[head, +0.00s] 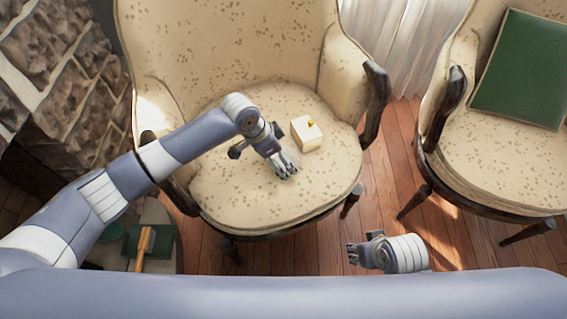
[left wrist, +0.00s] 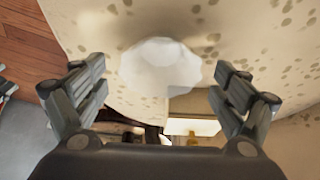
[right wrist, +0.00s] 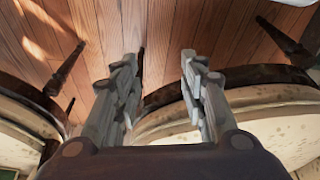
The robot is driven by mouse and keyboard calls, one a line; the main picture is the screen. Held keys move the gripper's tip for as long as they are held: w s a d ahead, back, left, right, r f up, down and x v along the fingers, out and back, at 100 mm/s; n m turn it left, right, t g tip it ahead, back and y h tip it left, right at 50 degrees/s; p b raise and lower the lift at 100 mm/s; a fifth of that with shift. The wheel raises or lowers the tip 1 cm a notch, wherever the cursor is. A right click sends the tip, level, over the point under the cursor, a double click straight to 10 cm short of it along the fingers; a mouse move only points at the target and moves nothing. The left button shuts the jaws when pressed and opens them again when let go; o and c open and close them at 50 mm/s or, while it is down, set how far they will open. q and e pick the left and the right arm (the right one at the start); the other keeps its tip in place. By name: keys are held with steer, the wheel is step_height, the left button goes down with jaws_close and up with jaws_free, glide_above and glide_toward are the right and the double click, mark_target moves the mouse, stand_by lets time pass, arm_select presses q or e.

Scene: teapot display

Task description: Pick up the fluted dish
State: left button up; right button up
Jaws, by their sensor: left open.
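The fluted dish (left wrist: 160,66) is a pale, whitish piece with a scalloped edge. In the left wrist view it lies on the speckled seat, ahead of and between my left gripper's fingers (left wrist: 164,78). The fingers are spread apart and nothing is held between them. In the head view my left gripper (head: 286,170) is low over the middle of the armchair seat and mostly hides the dish. My right gripper (head: 352,254) is in front of the chair, over the wooden floor. In the right wrist view its fingers (right wrist: 160,62) are apart and empty.
A cream box (head: 308,139) with a small golden knob sits on the seat just right of my left gripper. The armchair (head: 235,45) has raised arms and a back around the seat. A second chair (head: 490,155) with a green cushion (head: 520,70) stands right.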

arm_select(q)
steer(key=shift+x, duration=1.1)
arm_select(e)
steer(key=shift+v, duration=1.35)
steer(key=shift+w+d, duration=0.1)
arm_select(q)
steer(key=c, duration=1.2)
